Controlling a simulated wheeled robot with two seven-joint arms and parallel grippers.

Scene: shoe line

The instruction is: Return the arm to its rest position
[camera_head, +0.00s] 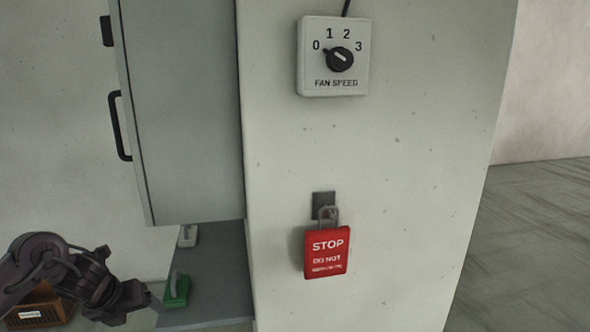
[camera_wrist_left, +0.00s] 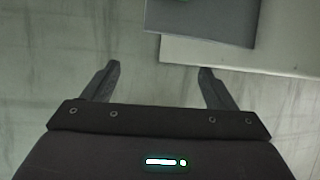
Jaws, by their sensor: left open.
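My left arm comes in at the lower left of the head view, with its gripper (camera_head: 148,298) low down, left of the pillar. In the left wrist view the two fingers of that gripper (camera_wrist_left: 160,70) stand wide apart, with nothing between them. Pale streaked floor shows beyond the fingers. My right arm and gripper are in neither view.
A pale pillar (camera_head: 400,160) carries a fan speed dial (camera_head: 340,58) and a red STOP tag (camera_head: 327,252) hanging from a hasp. A grey cabinet (camera_head: 185,110) is left of it. Below are a grey shelf (camera_head: 222,285), a green padlock-like object (camera_head: 177,291) and a brown basket (camera_head: 45,310).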

